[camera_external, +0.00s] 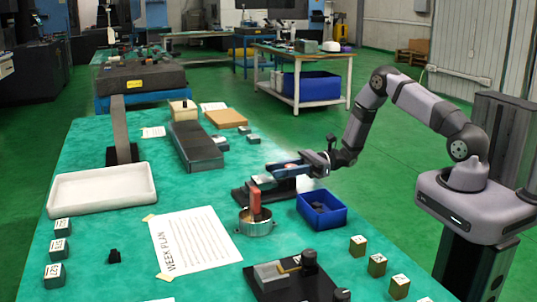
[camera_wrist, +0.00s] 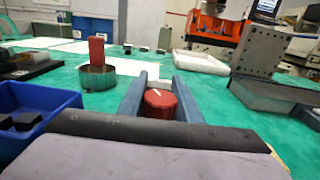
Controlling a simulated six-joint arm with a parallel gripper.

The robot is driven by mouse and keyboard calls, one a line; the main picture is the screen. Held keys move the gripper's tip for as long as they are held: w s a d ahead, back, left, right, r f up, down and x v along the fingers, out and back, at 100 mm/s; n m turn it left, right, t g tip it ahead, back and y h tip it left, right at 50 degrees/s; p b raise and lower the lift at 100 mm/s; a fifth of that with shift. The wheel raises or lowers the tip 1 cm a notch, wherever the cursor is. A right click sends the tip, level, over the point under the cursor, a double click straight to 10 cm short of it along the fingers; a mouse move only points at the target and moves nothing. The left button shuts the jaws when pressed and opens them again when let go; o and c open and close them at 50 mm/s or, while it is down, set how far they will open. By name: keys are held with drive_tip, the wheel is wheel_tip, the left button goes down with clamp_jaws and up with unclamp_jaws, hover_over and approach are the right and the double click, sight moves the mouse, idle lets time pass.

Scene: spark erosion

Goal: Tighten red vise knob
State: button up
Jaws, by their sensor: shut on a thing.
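The red vise knob (camera_wrist: 160,98) is a round red knob with a white line on its top, seen in the wrist view between my two blue fingers. My gripper (camera_wrist: 160,84) is shut on it, one finger along each side. In the external view my gripper (camera_external: 287,164) reaches in from the right, low over the vise (camera_external: 247,193), which has a dark base and a grey jaw block. The knob is largely hidden by my fingers in the external view.
A metal ring dish (camera_external: 256,228) with an upright red block (camera_external: 255,203) stands just in front of the vise. A blue bin (camera_external: 322,218) with dark pieces is close to its right. A white tray (camera_external: 102,190) and a printed sheet (camera_external: 195,242) lie to the left.

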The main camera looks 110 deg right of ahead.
drive_tip(key=shift+c, duration=0.2)
drive_tip(key=o, duration=1.1)
drive_tip(key=s+b, duration=0.1)
drive_tip(key=s, duration=0.4)
drive_tip(key=shift+s+d+b, duration=0.15)
drive_tip(key=shift+s+b, duration=0.2)
drive_tip(key=shift+s, duration=0.85)
